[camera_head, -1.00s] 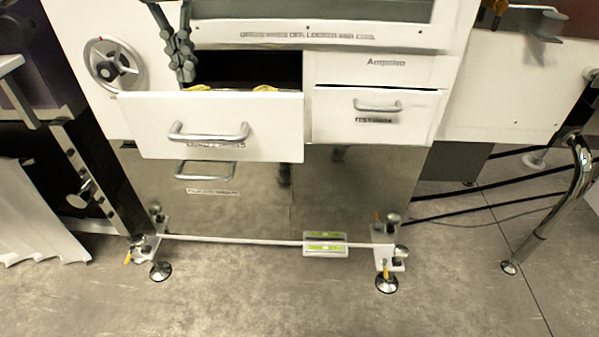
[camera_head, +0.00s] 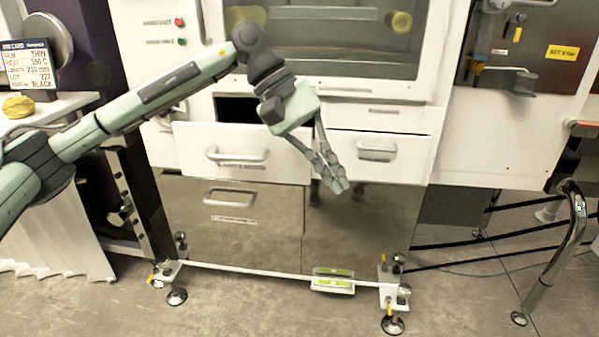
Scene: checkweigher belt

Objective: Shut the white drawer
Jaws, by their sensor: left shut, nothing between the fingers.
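The white drawer (camera_head: 190,140) with a silver bar handle (camera_head: 238,156) stands pulled out at the left of the white cabinet. A dark opening (camera_head: 236,108) shows above its front. My left arm reaches in from the left across the drawer's upper right part. My left gripper (camera_head: 339,187) is shut and empty, pointing down, around the drawer's right end. The arm and gripper hide part of the drawer front. I cannot tell whether they touch it. My right gripper is not in view.
A second white drawer (camera_head: 400,158) with a handle is at the right, partly behind my gripper. A metallic lower panel (camera_head: 270,240) with a handle is below. A chrome rail (camera_head: 578,205) stands at far right. The floor in front is clear.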

